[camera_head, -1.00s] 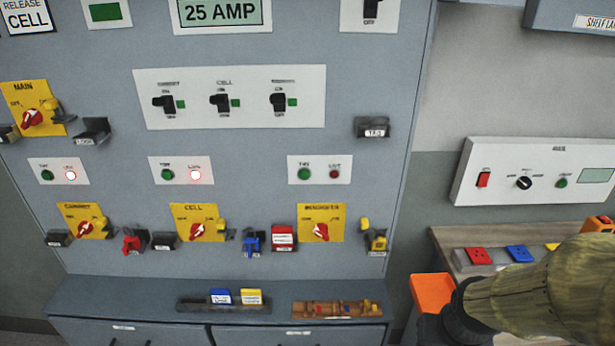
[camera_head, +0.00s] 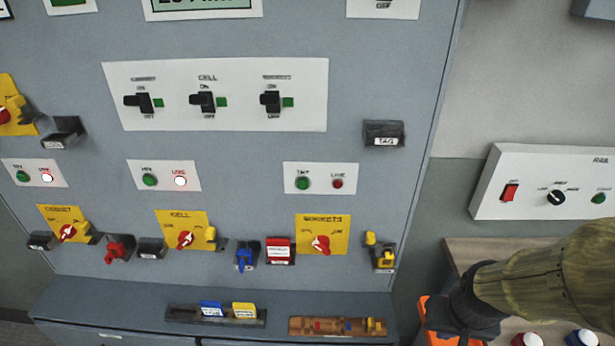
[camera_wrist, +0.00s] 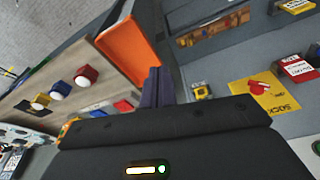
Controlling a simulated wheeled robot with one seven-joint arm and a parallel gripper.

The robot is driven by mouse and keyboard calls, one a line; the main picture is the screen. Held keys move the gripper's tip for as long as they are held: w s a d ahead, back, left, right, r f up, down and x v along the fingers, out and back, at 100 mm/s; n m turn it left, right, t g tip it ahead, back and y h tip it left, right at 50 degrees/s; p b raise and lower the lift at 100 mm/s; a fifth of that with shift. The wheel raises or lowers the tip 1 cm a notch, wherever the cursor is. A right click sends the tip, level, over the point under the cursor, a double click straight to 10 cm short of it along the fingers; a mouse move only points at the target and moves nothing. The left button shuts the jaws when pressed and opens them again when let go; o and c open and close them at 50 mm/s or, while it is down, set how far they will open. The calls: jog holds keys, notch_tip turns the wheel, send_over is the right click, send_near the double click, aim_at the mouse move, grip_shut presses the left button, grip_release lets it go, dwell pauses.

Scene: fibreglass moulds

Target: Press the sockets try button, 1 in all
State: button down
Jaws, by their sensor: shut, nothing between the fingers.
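The sockets try button (camera_head: 303,183) is a green round button on a white plate of the grey panel, above the yellow SOCKETS plate (camera_head: 336,222) with its red rotary handle (camera_head: 320,243). The red live lamp (camera_head: 337,183) beside the button looks unlit. My gripper (camera_head: 468,312) is low at the right, below and to the right of the button and well apart from it. In the wrist view its dark fingers (camera_wrist: 155,86) are together and empty.
The cabinet and cell plates carry green buttons (camera_head: 149,180) and lit lamps (camera_head: 180,181). A yellow padlock (camera_head: 381,251) and a tag holder (camera_head: 384,133) project from the panel. An orange tray (camera_wrist: 130,48) lies near my fingers, beside a wooden bench (camera_wrist: 85,60).

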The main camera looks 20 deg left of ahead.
jog(key=shift+w, duration=0.25)
jog(key=shift+s, duration=0.1)
jog(key=w+a+r+n+t+y+p, duration=0.35)
jog(key=w+a+n+t, duration=0.25)
jog(key=w+a+n, duration=0.7)
jog(key=a+r+n+y+p, duration=0.1)
jog(key=a+n+y, duration=0.2)
jog(key=a, duration=0.6)
jog(key=w+a+r+n+t+y+p, duration=0.1)
jog(key=a+r+n+y+p, duration=0.1)
jog(key=a+n, duration=0.6)
jog(key=shift+w+a+y, duration=0.2)
jog(key=shift+a+y, duration=0.45)
jog(key=shift+a, duration=0.2)
jog(key=shift+w, duration=0.15)
